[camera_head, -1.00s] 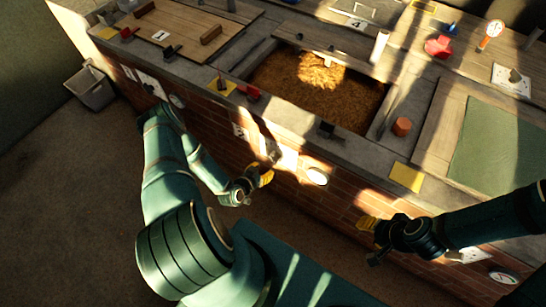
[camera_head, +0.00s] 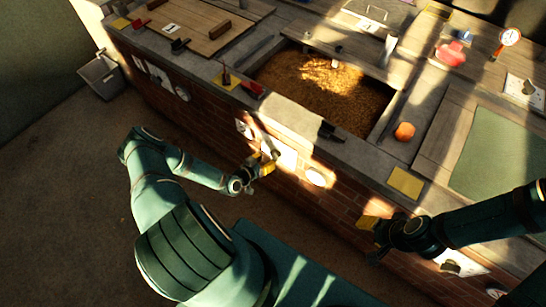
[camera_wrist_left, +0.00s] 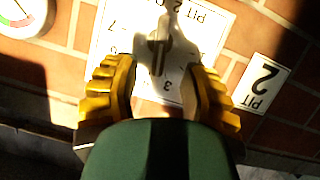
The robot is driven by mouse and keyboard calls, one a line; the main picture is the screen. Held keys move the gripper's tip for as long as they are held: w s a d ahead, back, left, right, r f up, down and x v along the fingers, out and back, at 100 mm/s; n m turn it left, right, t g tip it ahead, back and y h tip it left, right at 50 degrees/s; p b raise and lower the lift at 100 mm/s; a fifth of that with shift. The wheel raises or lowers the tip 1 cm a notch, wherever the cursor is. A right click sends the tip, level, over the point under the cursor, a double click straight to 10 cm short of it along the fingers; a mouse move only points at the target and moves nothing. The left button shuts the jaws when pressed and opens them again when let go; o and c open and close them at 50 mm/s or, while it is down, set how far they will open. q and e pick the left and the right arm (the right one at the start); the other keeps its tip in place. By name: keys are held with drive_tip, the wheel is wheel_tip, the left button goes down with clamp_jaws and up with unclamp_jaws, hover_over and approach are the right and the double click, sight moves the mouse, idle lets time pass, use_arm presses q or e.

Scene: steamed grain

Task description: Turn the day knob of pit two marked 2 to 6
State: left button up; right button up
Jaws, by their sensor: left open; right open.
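The pit two day plate (camera_wrist_left: 205,35) is white with numbers around it and sits on the brick wall. Its metal knob (camera_wrist_left: 157,52) stands up and down in the left wrist view, pointing near the 3. A label marked PIT 2 (camera_wrist_left: 262,84) is beside it. My left gripper (camera_wrist_left: 161,72) is open, its yellow fingers on either side of the knob's lower end; contact cannot be told. In the head view my left gripper (camera_head: 264,165) partly covers the plate (camera_head: 285,154). My right gripper (camera_head: 369,236) is open and empty by the wall at the right.
A round gauge (camera_wrist_left: 22,14) is next to the plate. A grey bin (camera_head: 101,76) stands on the floor at the left.

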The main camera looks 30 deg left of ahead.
sight(273, 156)
use_arm(q)
drive_tip(key=shift+b+x, duration=0.5)
drive_tip(key=shift+x, duration=2.3)
clamp_jaws()
